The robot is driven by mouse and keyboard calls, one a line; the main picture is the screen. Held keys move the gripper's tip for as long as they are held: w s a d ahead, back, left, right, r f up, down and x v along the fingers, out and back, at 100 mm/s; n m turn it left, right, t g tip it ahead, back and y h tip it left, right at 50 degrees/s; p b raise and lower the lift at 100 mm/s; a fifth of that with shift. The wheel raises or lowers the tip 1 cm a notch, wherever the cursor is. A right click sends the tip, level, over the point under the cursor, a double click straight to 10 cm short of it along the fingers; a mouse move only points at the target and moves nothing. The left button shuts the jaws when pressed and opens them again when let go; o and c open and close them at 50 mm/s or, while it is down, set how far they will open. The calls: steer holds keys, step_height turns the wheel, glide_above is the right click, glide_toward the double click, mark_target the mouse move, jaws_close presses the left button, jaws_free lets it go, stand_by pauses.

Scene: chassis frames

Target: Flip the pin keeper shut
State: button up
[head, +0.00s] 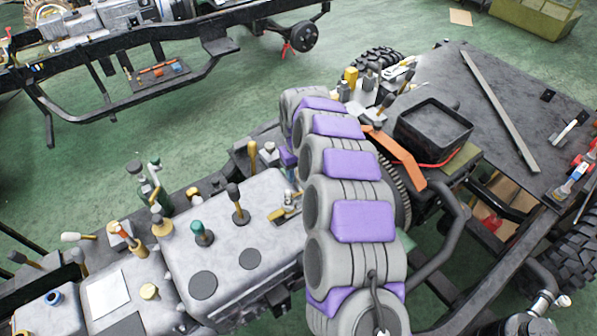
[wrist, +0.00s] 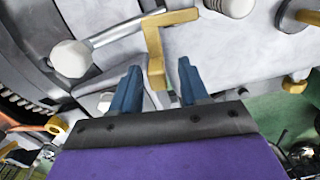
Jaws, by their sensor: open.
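In the wrist view my gripper (wrist: 158,68) is open, with its two blue fingers pointing at a bent yellow bracket (wrist: 154,46), which looks like the pin keeper. The bracket's lower end shows between the fingertips, and I cannot tell whether they touch. A grey rod (wrist: 118,33) with a round pale knob (wrist: 71,59) runs up to the bracket's top. In the head view a small yellow and grey fitting (head: 287,207) sits at the right edge of the grey housing and may be the same part. My arm hides much of the area beside it, and the fingers are not clear there.
The grey housing (head: 240,262) carries several upright knobs and levers, including a dark one (head: 234,192) and a green one (head: 201,231). A black open tray (head: 433,131) and a dark plate (head: 520,105) lie to the right. Green floor (head: 200,110) is open behind.

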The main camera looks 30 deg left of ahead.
steer(key=shift+a, duration=0.1)
steer(key=shift+d+r, duration=0.1)
steer(key=shift+d, duration=0.35)
steer(key=c, duration=0.4)
jaws_close()
steer(key=shift+a, duration=0.1)
steer(key=shift+s+r+n+p, duration=0.15)
steer(key=shift+n+p, duration=0.15)
steer(key=shift+p, duration=0.3)
steer(key=shift+s+a+n+p, duration=0.2)
steer(key=shift+n+p, duration=0.3)
steer(key=shift+n, duration=0.1)
